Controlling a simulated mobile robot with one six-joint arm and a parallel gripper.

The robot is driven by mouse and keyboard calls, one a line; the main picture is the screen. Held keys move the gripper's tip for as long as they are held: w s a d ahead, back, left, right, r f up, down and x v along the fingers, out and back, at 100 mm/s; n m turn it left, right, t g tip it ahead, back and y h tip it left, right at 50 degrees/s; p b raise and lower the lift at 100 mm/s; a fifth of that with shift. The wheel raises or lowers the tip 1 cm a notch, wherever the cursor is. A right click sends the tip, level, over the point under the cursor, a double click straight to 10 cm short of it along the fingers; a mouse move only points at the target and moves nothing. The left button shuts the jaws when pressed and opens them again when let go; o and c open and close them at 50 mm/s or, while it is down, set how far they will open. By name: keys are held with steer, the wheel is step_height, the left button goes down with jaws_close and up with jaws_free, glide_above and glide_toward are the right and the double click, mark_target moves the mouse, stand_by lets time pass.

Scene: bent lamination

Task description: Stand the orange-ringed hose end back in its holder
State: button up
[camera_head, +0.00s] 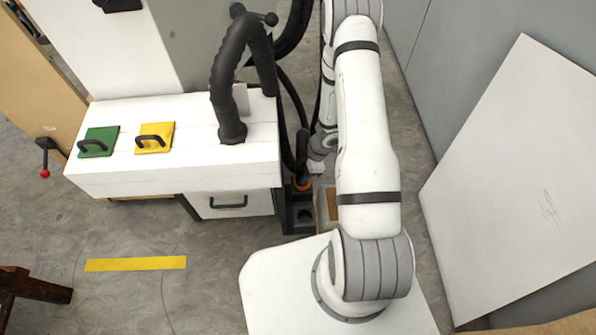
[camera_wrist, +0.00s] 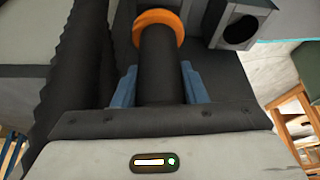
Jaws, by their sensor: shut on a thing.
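The hose end (camera_wrist: 160,62) is a black tube with an orange ring (camera_wrist: 158,15) around its far part in the wrist view. My gripper (camera_wrist: 160,84) is shut on it, one blue finger on each side. In the head view the orange ring (camera_head: 302,185) shows low beside the cabinet, and my gripper is mostly hidden by my arm. A dark holder (camera_head: 289,222) stands on the floor there, with an open socket at its front. A dark block with an empty round opening (camera_wrist: 216,32) shows right of the ring in the wrist view. Whether the tube's tip is inside a socket is hidden.
A white cabinet (camera_head: 180,180) with green (camera_head: 99,141) and yellow (camera_head: 155,137) handled plates stands left. A thick black corrugated hose (camera_head: 226,85) arches above it. A white panel (camera_head: 515,180) leans at the right. Floor near the yellow strip (camera_head: 136,264) is clear.

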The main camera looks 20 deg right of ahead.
steer(key=shift+f, duration=0.1)
steer(key=shift+f+b, duration=0.5)
steer(key=shift+f, duration=0.25)
steer(key=o, duration=1)
steer(key=shift+c, duration=0.2)
steer(key=p+v, duration=0.3)
steer(key=v, duration=0.4)
steer(key=shift+d+r, duration=0.2)
steer(key=shift+r, duration=0.1)
steer(key=shift+r, duration=0.1)
